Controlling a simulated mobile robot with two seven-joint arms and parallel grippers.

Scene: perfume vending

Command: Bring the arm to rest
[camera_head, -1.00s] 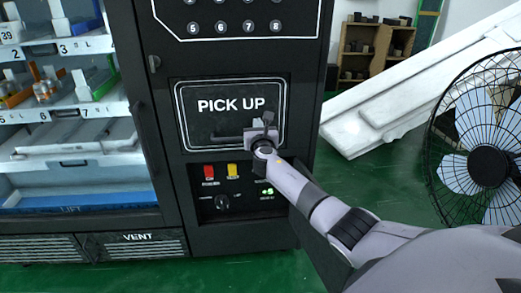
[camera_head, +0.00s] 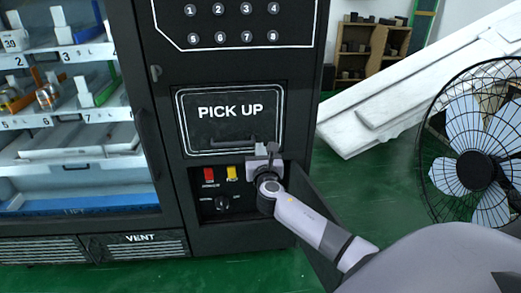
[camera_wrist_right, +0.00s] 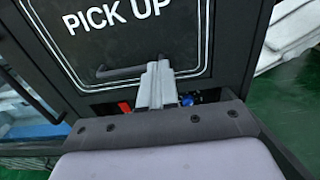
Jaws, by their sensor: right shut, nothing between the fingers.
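My right gripper (camera_head: 270,150) is shut and empty. In the head view it is in front of the vending machine (camera_head: 225,60), at the lower right edge of the PICK UP door (camera_head: 230,122). The door is shut, with a dark bar handle (camera_head: 232,142) partly behind the gripper. In the right wrist view the shut fingers (camera_wrist_right: 160,68) point up toward the lower part of the PICK UP door (camera_wrist_right: 135,30). I cannot tell whether they touch the machine. My left gripper is out of view.
Red (camera_head: 209,174) and yellow (camera_head: 232,173) buttons and a dark knob (camera_head: 222,203) sit below the door. Product shelves (camera_head: 65,120) are at left. A black fan (camera_head: 475,150) stands at right, near my arm. A white slab (camera_head: 400,85) leans behind. Green floor lies between.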

